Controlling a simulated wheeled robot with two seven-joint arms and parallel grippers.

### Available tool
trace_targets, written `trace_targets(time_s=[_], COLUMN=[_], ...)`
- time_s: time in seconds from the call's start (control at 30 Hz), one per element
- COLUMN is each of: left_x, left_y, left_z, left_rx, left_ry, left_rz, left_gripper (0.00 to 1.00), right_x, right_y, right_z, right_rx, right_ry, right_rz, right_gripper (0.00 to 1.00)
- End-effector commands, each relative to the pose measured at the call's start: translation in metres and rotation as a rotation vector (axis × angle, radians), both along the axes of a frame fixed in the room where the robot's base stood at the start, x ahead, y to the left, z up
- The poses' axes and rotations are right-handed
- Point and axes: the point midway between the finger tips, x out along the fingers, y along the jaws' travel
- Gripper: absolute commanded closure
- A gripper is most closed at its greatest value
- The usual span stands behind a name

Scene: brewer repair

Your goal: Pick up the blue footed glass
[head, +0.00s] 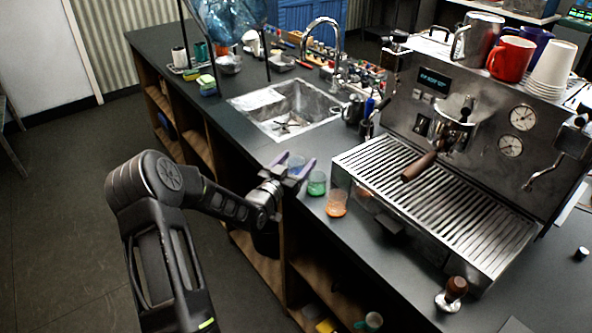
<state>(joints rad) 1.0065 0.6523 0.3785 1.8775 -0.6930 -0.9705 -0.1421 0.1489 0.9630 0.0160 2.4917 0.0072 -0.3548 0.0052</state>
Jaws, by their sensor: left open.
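A bluish see-through glass (297,162), which looks like the blue footed glass, stands on the dark counter near its front edge. My left gripper (296,164) is open, with its fingers on either side of this glass. I cannot tell whether the fingers touch it. The lower part of the glass and any foot are hidden by the gripper. My right gripper is out of view.
A green glass (317,184) stands just right of my left gripper, with an orange glass (336,204) beyond it. The espresso machine (440,190) fills the right side. A sink (285,108) lies behind. The counter (245,146) between sink and gripper is clear.

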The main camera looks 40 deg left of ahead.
Motion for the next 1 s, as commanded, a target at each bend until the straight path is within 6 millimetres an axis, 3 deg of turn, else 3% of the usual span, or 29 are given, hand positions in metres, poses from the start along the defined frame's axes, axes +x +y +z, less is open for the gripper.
trace_targets(time_s=[0.27,1.0], left_x=[-0.0002,-0.0002], left_y=[0.0001,0.0002], left_z=[0.0001,0.0001], left_rx=[0.0,0.0], left_ry=[0.0,0.0], left_rz=[0.0,0.0], left_gripper=[0.33,0.93], right_x=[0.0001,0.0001], right_y=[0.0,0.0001], right_z=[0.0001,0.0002], right_rx=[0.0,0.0], right_ry=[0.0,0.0], right_rz=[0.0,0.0], right_gripper=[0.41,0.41])
